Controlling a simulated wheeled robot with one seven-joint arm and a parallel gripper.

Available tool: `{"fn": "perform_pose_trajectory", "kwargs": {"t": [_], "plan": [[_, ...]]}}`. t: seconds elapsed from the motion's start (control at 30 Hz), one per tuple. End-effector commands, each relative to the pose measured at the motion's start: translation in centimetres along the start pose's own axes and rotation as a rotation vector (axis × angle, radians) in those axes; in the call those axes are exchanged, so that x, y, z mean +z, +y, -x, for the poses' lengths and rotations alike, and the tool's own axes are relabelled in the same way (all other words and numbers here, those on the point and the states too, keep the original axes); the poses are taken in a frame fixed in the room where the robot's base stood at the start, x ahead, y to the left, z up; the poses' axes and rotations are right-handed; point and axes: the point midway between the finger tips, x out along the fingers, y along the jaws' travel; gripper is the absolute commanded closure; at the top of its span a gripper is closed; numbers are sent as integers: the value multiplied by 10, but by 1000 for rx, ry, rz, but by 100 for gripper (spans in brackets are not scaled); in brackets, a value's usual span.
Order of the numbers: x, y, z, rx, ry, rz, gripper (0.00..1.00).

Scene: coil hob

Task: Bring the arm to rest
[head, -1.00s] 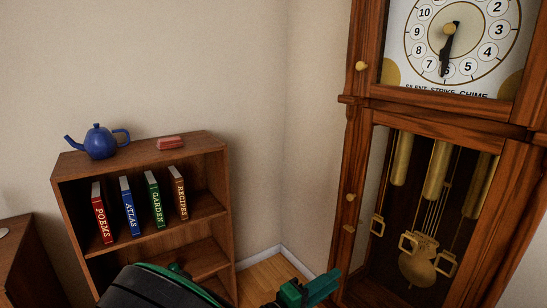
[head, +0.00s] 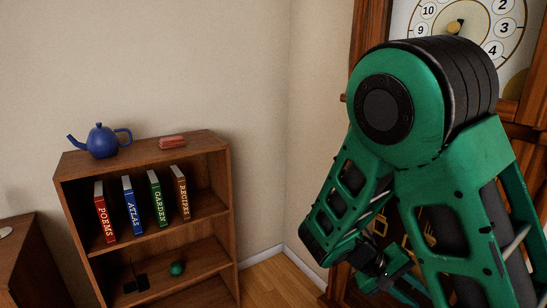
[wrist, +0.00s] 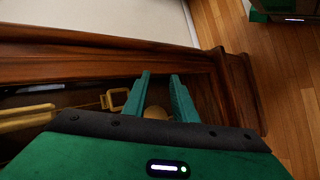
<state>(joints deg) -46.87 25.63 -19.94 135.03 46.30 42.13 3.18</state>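My arm (head: 400,120) is green and black. In the head view it stands folded at the right, its elbow high in front of the tall clock, and covers much of the clock's face and case. My gripper (wrist: 160,80) shows in the wrist view with its two green fingers apart and nothing held between them. Beyond the fingers are the clock's dark wooden case (wrist: 100,60) and brass parts. In the head view the fingertips are hard to make out behind the arm links.
A wooden bookcase (head: 222,175) at the left holds several upright books, a blue teapot (head: 101,142) and a red item (head: 172,142) on top. A green ball (head: 177,268) lies on its lower shelf. The wall and floor between bookcase and clock are clear.

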Motion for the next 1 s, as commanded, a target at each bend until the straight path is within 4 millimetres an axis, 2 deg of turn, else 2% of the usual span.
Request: {"fn": "perform_pose_trajectory", "kwargs": {"t": [0.03, 0.2, 0.4, 0.7, 1.0], "plan": [[7, 11, -7, -56, -34, -26, 75], [34, 35, -24, -230, -129, -90, 75], [69, 61, -34, -424, -202, -173, 75], [125, 95, -33, -679, -234, -310, 75], [177, 117, -20, -854, -192, -441, 75]]}}
